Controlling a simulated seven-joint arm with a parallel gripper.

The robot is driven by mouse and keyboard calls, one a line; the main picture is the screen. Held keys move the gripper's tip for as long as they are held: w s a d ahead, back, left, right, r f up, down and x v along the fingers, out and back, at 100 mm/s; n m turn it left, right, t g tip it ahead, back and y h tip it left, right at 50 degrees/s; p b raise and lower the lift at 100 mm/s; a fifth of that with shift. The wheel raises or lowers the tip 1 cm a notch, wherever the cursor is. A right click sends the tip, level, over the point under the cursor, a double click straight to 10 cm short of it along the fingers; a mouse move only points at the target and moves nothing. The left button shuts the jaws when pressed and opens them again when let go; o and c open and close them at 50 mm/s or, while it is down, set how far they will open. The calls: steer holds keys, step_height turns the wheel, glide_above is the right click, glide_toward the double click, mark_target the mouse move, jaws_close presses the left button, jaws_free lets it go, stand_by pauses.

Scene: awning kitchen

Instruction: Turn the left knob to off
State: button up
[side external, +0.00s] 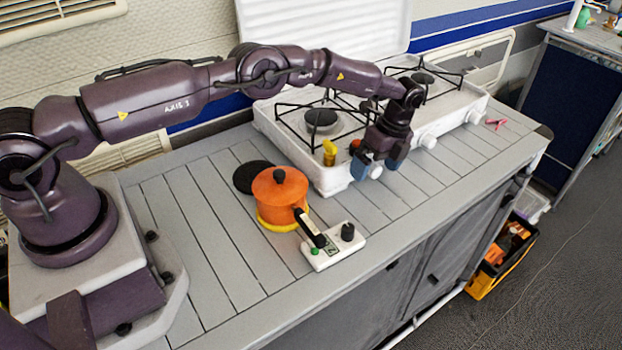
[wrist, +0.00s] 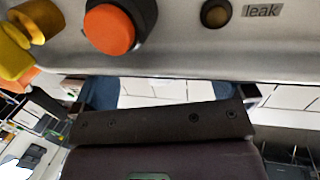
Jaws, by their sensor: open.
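The white stove (side external: 330,180) stands on the grey counter and has white knobs along its front. The left knob (side external: 376,171) shows as a small white piece between the blue fingertips of my gripper (side external: 377,166). The fingers are apart, one on each side of it in the picture. I cannot tell whether they touch it. In the wrist view my gripper (wrist: 172,93) has its fingers spread, with a pale surface showing between them. The knob's pointer and setting cannot be made out.
An orange pot (side external: 280,196) and a white control box (side external: 333,247) stand left on the counter.

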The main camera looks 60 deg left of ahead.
mark_target(381, 168)
steer(key=shift+s+v, duration=0.1)
steer(key=shift+v, duration=1.65)
steer(key=shift+s+v, duration=0.15)
steer(key=shift+v, duration=1.6)
